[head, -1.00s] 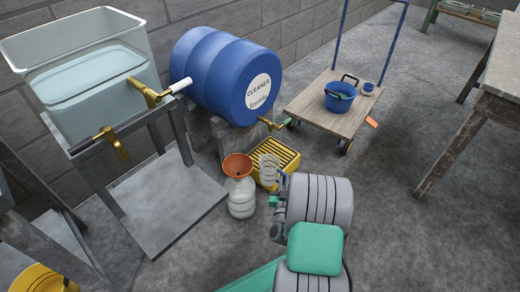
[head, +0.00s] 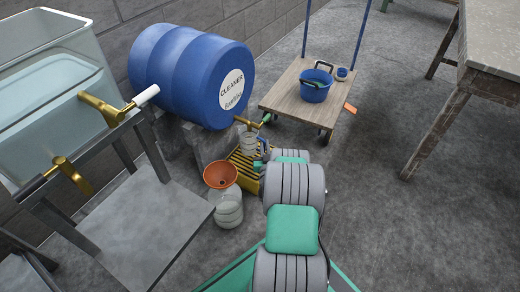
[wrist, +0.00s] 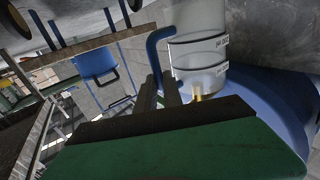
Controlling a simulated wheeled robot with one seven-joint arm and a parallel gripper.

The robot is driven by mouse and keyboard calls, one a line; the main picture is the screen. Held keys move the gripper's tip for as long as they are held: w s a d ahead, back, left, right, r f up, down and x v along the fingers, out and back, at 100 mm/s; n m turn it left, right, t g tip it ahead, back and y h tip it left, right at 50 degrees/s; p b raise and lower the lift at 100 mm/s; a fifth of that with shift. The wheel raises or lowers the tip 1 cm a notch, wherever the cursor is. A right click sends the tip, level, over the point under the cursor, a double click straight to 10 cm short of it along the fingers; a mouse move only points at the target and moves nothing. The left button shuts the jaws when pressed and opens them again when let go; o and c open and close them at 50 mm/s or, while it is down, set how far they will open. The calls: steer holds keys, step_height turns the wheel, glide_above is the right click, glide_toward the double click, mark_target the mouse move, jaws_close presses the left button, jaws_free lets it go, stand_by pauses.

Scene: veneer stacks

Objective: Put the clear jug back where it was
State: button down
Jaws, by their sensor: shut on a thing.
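The clear jug (head: 247,139) is held above the back of the yellow slatted drip tray (head: 236,171), close to the blue drum's brass tap (head: 262,123). The jug also shows in the wrist view (wrist: 203,48), with a blue handle (wrist: 154,50) and dark marked lines. My gripper (head: 264,152) is shut on the handle; its fingers (wrist: 160,95) close around it in the wrist view. The jug looks roughly upright. Its base and contents are not clear, and part of it is hidden behind my arm in the head view.
A clear bottle (head: 229,211) with an orange funnel (head: 220,175) stands on the floor left of the tray. The blue drum (head: 185,75) lies behind. A trolley (head: 310,103) with a blue bucket (head: 315,88) stands beyond.

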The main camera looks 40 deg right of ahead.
steer(key=f+b, duration=0.2)
steer(key=f, duration=0.1)
steer(key=shift+w+d+f+b, duration=0.1)
steer(key=shift+w+f+b, duration=0.2)
steer(key=shift+f+b, duration=0.1)
steer(key=shift+r, duration=0.2)
steer(key=c, duration=1.9)
jaws_free()
steer(key=shift+f, duration=0.25)
steer(key=shift+c, duration=0.2)
steer(key=o, duration=0.5)
steer(key=shift+c, duration=0.2)
steer(key=shift+r, duration=0.1)
